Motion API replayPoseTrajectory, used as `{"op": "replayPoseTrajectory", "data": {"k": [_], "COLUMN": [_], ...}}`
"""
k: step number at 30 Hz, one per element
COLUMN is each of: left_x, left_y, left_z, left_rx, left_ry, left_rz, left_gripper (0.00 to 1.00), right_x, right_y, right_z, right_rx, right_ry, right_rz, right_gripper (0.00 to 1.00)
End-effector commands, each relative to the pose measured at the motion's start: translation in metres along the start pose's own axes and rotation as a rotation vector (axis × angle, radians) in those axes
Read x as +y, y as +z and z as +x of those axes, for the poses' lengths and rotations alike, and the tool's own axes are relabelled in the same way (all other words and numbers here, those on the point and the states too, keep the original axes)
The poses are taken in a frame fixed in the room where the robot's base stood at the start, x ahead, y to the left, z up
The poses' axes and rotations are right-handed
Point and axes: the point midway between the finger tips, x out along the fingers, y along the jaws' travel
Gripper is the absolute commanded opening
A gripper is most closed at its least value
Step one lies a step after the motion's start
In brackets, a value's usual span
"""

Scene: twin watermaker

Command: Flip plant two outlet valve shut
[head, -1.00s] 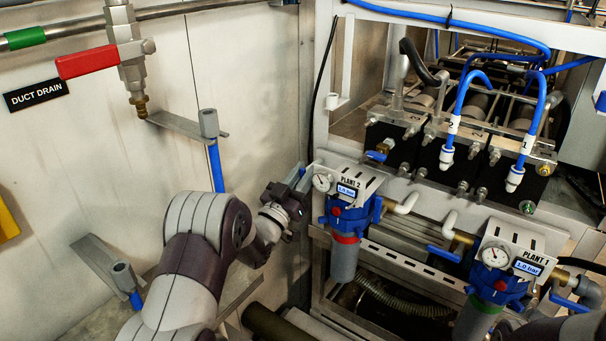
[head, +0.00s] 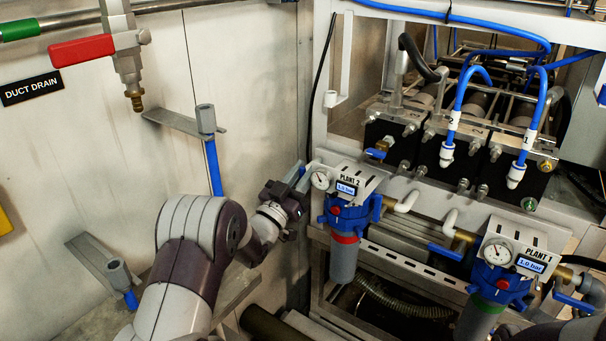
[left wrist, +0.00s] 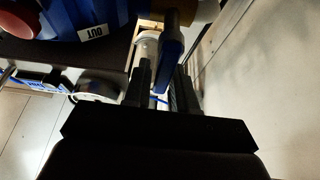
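The plant two filter unit (head: 345,215) has a blue head, a red ring, a small gauge and a PLANT 2 plate reading 1.0 bar. In the left wrist view its blue housing (left wrist: 62,22) carries an OUT label. Beside that label hangs a blue valve lever (left wrist: 172,58), seen nearly edge-on. My left gripper (head: 300,180) is at the left side of the plant two unit, by the gauge. In the left wrist view its two dark fingers (left wrist: 163,88) are apart, with the lever between or just beyond them; contact cannot be told. My right gripper is not in view.
The plant one unit (head: 490,275) stands to the right, with blue levers near it. A metal frame post (head: 307,80) and wall lie close to my left gripper. A red-handled duct drain valve (head: 82,51) and a bracket with an upright blue-and-grey pipe (head: 213,150) are on the left wall.

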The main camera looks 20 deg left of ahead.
Motion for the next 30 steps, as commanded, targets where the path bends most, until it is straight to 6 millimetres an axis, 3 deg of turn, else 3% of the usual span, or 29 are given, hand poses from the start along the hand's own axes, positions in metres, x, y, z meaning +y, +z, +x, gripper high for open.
{"op": "replayPoseTrajectory", "data": {"k": [9, 13, 26, 30], "left_x": [-0.001, 0.0, 0.0, -0.001], "left_y": [0.002, 0.001, 0.0, -0.003], "left_z": [-0.057, -0.072, -0.074, -0.064], "left_rx": [-0.002, -0.001, -0.004, -0.179], "left_ry": [-0.003, -0.001, -0.001, -0.066], "left_rz": [0.0, 0.001, 0.001, 0.018], "left_gripper": [0.26, 0.26, 0.26, 0.26], "right_x": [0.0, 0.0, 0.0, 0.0], "right_y": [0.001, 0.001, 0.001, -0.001], "right_z": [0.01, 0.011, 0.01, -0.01], "right_rx": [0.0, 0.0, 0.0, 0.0], "right_ry": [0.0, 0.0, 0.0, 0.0], "right_rz": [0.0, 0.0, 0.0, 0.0], "right_gripper": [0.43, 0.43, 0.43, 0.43]}}
